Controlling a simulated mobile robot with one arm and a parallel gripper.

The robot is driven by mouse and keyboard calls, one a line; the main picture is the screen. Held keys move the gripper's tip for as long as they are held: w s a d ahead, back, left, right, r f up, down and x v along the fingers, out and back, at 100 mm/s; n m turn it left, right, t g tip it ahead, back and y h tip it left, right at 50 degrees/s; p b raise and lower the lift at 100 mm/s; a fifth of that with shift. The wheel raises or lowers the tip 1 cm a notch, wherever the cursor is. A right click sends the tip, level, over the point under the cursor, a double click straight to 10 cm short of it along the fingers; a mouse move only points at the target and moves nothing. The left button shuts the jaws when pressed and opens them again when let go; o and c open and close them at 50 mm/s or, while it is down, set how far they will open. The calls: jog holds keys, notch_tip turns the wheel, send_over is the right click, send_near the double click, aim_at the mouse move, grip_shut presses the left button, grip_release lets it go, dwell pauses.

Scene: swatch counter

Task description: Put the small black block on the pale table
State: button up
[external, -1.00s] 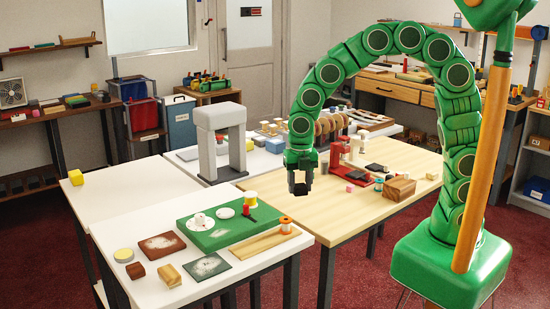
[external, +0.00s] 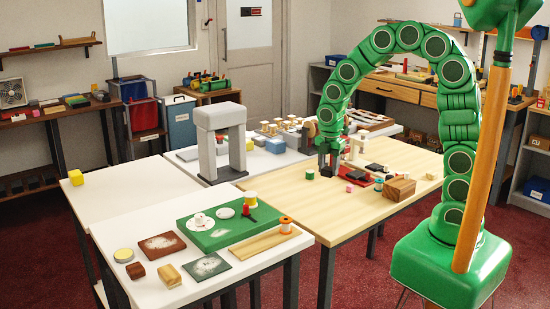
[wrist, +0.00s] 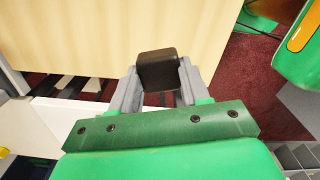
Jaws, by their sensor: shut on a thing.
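The small black block (wrist: 157,70) sits between the two grey fingers of my gripper (wrist: 159,82) in the wrist view, held at their tips. In the external view my gripper (external: 328,170) is above the far part of the pale wood-topped table (external: 325,212), beside the red stand. The pale table top also fills the upper part of the wrist view (wrist: 80,35). Whether the block touches the table I cannot tell.
A red stand (external: 356,160), a small green cube (external: 310,174), a dark flat piece (external: 376,167) and a wooden block (external: 399,188) are on the pale table. Its near left part is clear. White tables with a grey arch (external: 221,140) and a green board (external: 216,233) adjoin it.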

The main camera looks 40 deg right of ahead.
jog(key=d+f+m, duration=0.1)
jog(key=d+m, duration=0.2)
jog(key=d, duration=0.4)
jog(key=shift+w+d, duration=0.2)
jog(key=shift+d, duration=0.2)
send_over(312, 192)
jog(key=s, duration=0.1)
notch_tip(312, 192, down, 9)
jog(key=shift+d+r, duration=0.15)
jog(key=shift+w+f, duration=0.5)
jog(key=shift+f, duration=1.65)
jog(key=shift+f, duration=0.1)
jog(key=o, duration=1)
jog(key=shift+o, duration=0.2)
